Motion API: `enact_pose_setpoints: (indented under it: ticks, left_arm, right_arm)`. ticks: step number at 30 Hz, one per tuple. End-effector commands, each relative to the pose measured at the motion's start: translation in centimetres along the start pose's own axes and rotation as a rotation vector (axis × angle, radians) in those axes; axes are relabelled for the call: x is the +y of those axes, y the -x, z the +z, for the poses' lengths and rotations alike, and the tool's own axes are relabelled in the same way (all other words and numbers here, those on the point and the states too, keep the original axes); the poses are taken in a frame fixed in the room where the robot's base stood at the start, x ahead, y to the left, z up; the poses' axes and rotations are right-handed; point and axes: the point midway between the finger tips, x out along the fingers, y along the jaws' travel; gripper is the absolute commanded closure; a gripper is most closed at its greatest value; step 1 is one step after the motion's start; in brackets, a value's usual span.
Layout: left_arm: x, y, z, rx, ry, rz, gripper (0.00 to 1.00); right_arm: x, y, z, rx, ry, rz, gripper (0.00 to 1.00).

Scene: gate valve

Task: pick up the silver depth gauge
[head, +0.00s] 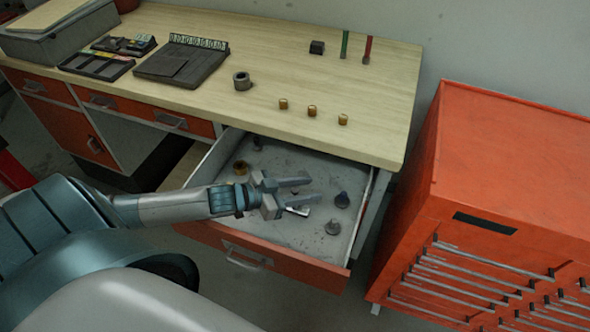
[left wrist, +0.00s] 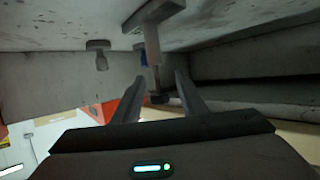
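The silver depth gauge (head: 299,211) lies in the open drawer, partly hidden behind my left gripper in the head view. In the left wrist view a grey T-shaped piece (left wrist: 152,40), which looks like the gauge, has its stem in line with the gap between the fingers. My left gripper (head: 305,190) is over the drawer, with its two fingers apart and nothing visibly held. Its fingers also show in the left wrist view (left wrist: 159,82). I cannot tell whether they touch the gauge. My right gripper is not in view.
A red cabinet (head: 490,190) stands at right.

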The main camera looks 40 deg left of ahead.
Motion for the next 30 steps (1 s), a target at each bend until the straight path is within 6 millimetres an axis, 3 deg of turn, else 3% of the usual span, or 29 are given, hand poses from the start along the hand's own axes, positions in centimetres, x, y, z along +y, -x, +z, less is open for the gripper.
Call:
enact_pose_setpoints:
  ticks: [17, 18, 23, 30]
  left_arm:
    - [0.0, -0.46, 0.03, -0.001, 0.0, 0.0, 0.62]
    - [0.0, -0.46, 0.02, -0.001, 0.0, 0.0, 0.64]
    - [0.0, -0.46, 0.02, -0.001, 0.0, 0.0, 1.0]
    - [-0.01, -0.46, -0.04, 0.0, -0.001, 0.0, 1.0]
  right_arm:
    - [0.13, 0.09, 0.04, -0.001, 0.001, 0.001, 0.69]
    - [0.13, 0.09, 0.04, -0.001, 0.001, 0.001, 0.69]
    - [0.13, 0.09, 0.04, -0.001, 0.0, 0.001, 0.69]
    - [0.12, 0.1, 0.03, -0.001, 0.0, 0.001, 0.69]
